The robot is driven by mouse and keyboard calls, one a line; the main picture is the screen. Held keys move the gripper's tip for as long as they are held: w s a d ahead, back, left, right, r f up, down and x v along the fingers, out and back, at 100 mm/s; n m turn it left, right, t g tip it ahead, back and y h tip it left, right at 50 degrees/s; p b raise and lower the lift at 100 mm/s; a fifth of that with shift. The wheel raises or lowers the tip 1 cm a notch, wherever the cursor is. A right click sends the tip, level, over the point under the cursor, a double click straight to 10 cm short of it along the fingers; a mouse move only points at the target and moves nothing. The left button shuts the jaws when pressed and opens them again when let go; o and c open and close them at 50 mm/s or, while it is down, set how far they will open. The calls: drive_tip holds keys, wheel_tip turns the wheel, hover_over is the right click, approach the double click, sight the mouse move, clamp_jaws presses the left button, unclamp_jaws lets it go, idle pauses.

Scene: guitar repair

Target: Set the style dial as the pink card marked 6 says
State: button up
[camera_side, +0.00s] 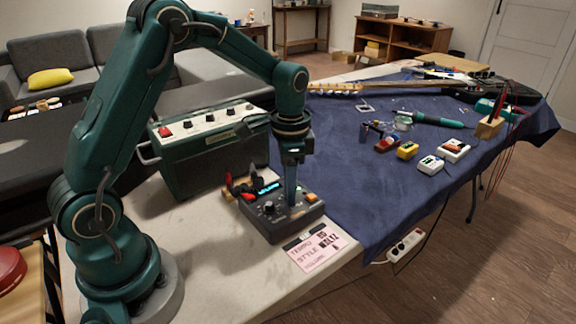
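A dark control box (283,227) sits on the table's pale front part. It has a lit cyan display (269,188), a black knob with a light mark (269,208) at its left and an orange button (311,197) at its right. My gripper (292,202) points straight down, its tips at the box's top panel between knob and button. Its fingers hide what is under them, so I cannot tell whether they hold a dial. The pink card (312,262) lies in front of the box. It shows "TEMPO" and "STYLE" with a word like "WALTZ"; a 6 is not legible.
The cloth's middle has free room.

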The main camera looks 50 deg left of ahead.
drive_tip(key=n, duration=0.4)
drive_tip(key=shift+n, duration=0.3)
drive_tip(key=n, duration=0.4)
clamp_jaws()
